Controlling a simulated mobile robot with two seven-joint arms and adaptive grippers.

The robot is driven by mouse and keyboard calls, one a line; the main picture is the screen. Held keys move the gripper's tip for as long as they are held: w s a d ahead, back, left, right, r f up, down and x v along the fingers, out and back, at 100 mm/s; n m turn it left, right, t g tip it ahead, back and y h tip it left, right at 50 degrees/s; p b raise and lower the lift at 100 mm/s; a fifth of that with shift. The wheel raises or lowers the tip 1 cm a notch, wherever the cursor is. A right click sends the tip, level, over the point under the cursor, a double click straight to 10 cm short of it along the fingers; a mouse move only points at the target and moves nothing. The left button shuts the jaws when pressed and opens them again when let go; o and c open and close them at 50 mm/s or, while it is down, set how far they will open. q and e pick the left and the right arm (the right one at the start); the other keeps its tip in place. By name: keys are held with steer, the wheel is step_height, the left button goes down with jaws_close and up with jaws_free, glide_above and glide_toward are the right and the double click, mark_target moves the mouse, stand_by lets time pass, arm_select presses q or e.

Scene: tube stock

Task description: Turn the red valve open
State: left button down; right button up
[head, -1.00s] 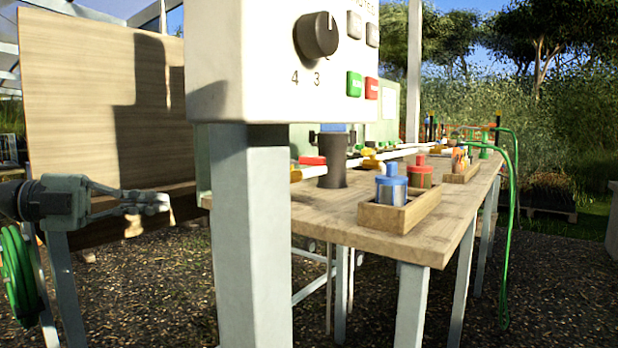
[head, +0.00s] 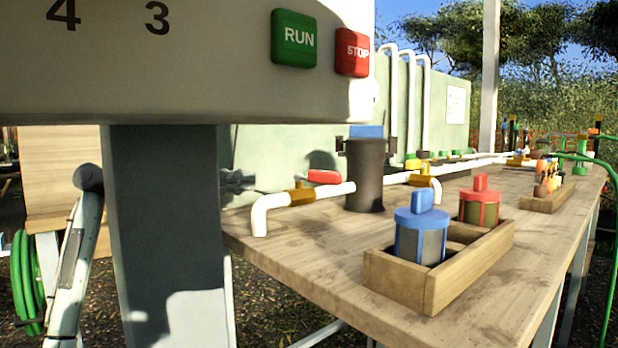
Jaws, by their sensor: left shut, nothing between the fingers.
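The red valve handle (head: 323,177) sits on a brass-coloured valve body (head: 300,194) in a white pipe (head: 332,192) near the left end of the bench. From this angle I cannot tell for sure whether the handle lies along or across the pipe. My left gripper (head: 240,182) shows partly from behind the grey post, left of the red handle and apart from it. It is shut and empty. The post hides the rest of it. My right gripper is not in view.
A control panel (head: 200,70) on a grey post (head: 168,230) fills the near left. A dark cylinder (head: 365,178) stands right of the valve. A wooden tray (head: 400,285) holds blue-topped (head: 421,230) and red-topped (head: 480,205) filters. A green hose (head: 27,275) hangs at left.

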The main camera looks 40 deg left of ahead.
mark_target(327, 178)
arm_select(q)
steer(key=x, duration=0.7)
steer(key=shift+w+d, duration=0.2)
steer(key=shift+d, duration=0.05)
steer(key=w, duration=0.2)
steer(key=shift+w+a+p, duration=0.15)
steer(key=shift+w+p, duration=0.15)
steer(key=shift+w, duration=0.7)
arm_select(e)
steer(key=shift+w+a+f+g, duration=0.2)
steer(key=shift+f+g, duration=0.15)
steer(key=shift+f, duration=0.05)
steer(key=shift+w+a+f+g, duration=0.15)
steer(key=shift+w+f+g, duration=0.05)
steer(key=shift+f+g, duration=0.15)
